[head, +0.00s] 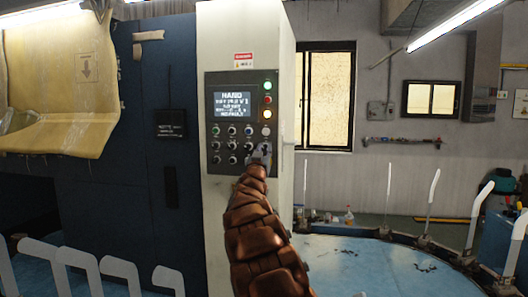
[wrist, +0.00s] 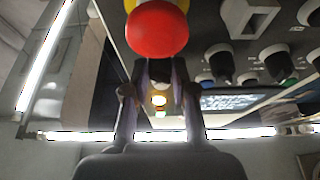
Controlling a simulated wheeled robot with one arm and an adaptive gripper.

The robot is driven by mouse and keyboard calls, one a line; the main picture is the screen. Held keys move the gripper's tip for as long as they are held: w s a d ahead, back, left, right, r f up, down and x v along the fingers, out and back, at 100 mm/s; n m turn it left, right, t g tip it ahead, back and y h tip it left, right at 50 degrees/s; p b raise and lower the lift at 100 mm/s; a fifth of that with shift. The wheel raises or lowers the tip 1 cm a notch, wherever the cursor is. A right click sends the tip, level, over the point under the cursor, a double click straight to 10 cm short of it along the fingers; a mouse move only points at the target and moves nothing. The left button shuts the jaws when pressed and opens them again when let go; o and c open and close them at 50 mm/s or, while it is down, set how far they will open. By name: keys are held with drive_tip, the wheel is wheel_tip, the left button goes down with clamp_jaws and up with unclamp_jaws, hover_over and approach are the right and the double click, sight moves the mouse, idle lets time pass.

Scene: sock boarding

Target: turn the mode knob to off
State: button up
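The control panel (head: 222,111) is on the front of a tall pale cabinet, with a lit screen (head: 232,102) whose top line reads HAND. Several black knobs (head: 232,146) sit in rows below the screen. My gripper (head: 261,154) is at the panel's lower right corner and hides what is behind it. In the wrist view my gripper (wrist: 160,75) has its two fingers apart. A dark knob-like part (wrist: 160,69) shows between the fingertips; I cannot tell if they touch it. No readable label marks the mode knob.
A red mushroom button (wrist: 157,29) with a yellow collar is very close to the fingertips. Other knobs (wrist: 276,58) are to the right in the wrist view. Red, green and amber lamps (head: 267,100) line the panel's right edge. A blue round table (head: 350,265) stands at right.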

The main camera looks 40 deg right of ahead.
clamp_jaws()
drive_tip(key=shift+m, duration=0.4)
drive_tip(key=m+g+p, duration=0.1)
drive_tip(key=m+g, duration=0.1)
drive_tip(key=m, duration=0.1)
drive_tip(key=m+g+h+p, duration=0.1)
drive_tip(key=m, duration=0.3)
drive_tip(key=shift+w+a+r+g+h, duration=0.2)
drive_tip(key=shift+g+h, duration=0.1)
drive_tip(key=shift+g, duration=0.1)
drive_tip(key=shift+d+m+g+p, duration=0.1)
drive_tip(key=shift+m+g+p, duration=0.8)
drive_tip(key=shift+m, duration=1.4)
drive_tip(key=shift+g, duration=0.3)
drive_tip(key=o, duration=0.5)
unclamp_jaws()
drive_tip(key=shift+o, duration=0.2)
